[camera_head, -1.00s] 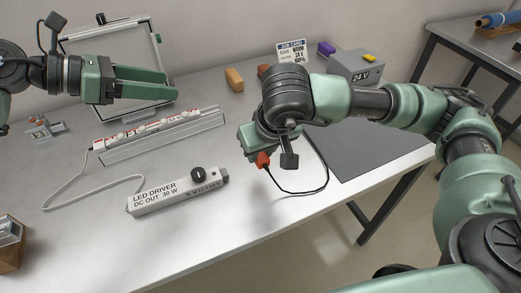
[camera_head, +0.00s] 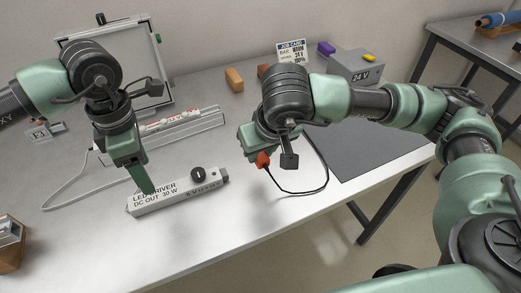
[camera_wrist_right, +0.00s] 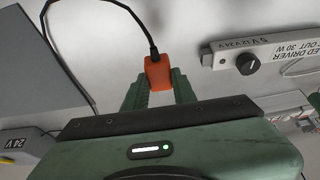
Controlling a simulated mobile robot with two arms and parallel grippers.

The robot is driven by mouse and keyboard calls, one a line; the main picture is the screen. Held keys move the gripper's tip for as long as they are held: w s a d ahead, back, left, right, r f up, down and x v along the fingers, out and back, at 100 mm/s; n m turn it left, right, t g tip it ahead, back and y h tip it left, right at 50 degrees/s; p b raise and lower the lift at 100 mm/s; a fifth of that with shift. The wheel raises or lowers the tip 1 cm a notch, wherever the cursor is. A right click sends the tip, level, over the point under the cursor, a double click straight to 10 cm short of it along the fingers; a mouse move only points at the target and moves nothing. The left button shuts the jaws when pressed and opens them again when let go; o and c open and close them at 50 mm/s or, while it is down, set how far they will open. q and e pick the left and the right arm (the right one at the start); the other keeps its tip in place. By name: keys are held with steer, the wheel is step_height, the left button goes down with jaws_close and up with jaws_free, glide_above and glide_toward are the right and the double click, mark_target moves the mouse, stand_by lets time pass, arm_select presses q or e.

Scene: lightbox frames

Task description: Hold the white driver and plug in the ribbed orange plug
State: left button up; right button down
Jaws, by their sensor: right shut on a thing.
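The white LED driver (camera_head: 180,196) lies on the table in the head view, with a black knob (camera_head: 198,173) near its right end. It also shows in the right wrist view (camera_wrist_right: 285,50). My left gripper (camera_head: 147,190) points down at the driver's left end, its fingers overlapping the lettering. They line up one behind the other, so their gap and any contact are hidden. The orange plug (camera_head: 262,160) hangs at my right gripper (camera_head: 257,148), right of the driver. In the right wrist view, my right gripper's fingers are shut on the plug (camera_wrist_right: 157,72); its black cable runs off.
A light bar (camera_head: 205,121) lies behind the driver, with a white cable (camera_head: 62,188) at left. A grey mat (camera_head: 365,150) and a grey 24 V box (camera_head: 358,68) are at right. A wooden block (camera_head: 234,79) stands behind. The table front (camera_head: 245,215) is clear.

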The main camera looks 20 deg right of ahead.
mark_target(157, 194)
arm_select(q)
steer(key=shift+f, duration=4.05)
steer(key=shift+c, duration=1.4)
jaws_close()
